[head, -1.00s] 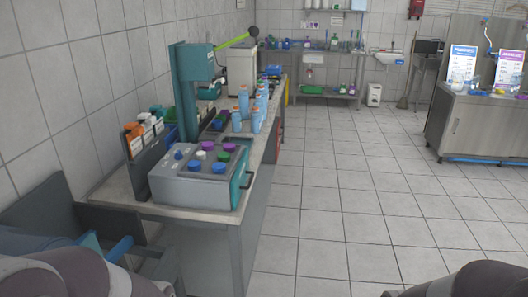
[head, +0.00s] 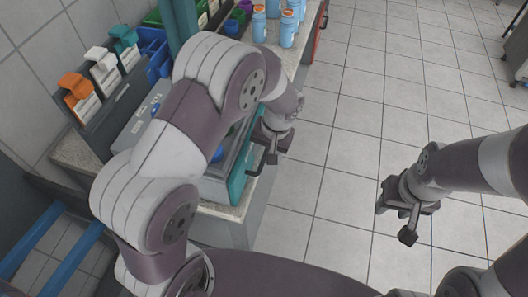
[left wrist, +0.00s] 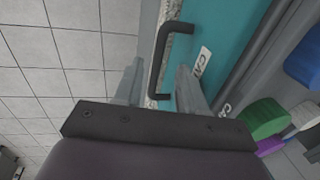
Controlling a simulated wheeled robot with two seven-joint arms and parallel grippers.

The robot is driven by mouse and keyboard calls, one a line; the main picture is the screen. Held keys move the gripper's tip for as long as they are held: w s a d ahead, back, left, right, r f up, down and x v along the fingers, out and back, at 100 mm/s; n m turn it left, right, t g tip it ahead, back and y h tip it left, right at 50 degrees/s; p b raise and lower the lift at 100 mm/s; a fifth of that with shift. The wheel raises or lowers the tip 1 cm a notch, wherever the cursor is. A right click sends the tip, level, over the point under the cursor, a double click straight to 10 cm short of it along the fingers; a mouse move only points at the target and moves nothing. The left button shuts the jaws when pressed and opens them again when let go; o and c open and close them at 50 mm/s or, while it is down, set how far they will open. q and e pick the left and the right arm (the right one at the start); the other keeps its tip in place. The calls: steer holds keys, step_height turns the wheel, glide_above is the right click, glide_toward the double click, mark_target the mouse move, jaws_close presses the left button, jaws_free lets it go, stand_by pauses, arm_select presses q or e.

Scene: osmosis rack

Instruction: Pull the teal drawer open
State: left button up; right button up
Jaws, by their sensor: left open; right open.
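The teal drawer (head: 238,182) is the front of the grey unit on the bench. It also fills the upper middle of the left wrist view (left wrist: 222,28), with a white label. Its dark bar handle (left wrist: 157,62) stands out from the teal face. My left gripper (head: 268,156) is at the drawer front, open. In the left wrist view its fingers (left wrist: 158,82) lie on either side of the handle, with visible gaps; whether either touches is unclear. The drawer looks closed. My left arm hides much of the unit's top. My right gripper (head: 408,212) is open and empty over the floor.
Blue bottles (head: 288,28) stand farther back on the bench. A dark rack with orange, white and teal clips (head: 100,58) is at the left by the wall. Blue chair rails (head: 60,240) are at lower left. Tiled floor (head: 330,150) in front of the drawer is clear.

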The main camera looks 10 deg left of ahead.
mark_target(264, 158)
arm_select(q)
steer(key=f, duration=0.1)
steer(key=w+f, duration=0.1)
steer(key=f, duration=0.1)
steer(key=shift+w+a+f, duration=0.15)
steer(key=shift+w+f, duration=0.2)
steer(key=shift+w, duration=0.05)
steer(key=shift+s+a+r, duration=0.1)
steer(key=shift+s, duration=0.2)
steer(key=shift+c, duration=0.3)
steer(key=shift+r, duration=0.1)
steer(key=c, duration=0.5)
jaws_close()
arm_select(e)
steer(key=shift+w+d, duration=0.1)
steer(key=shift+w, duration=0.5)
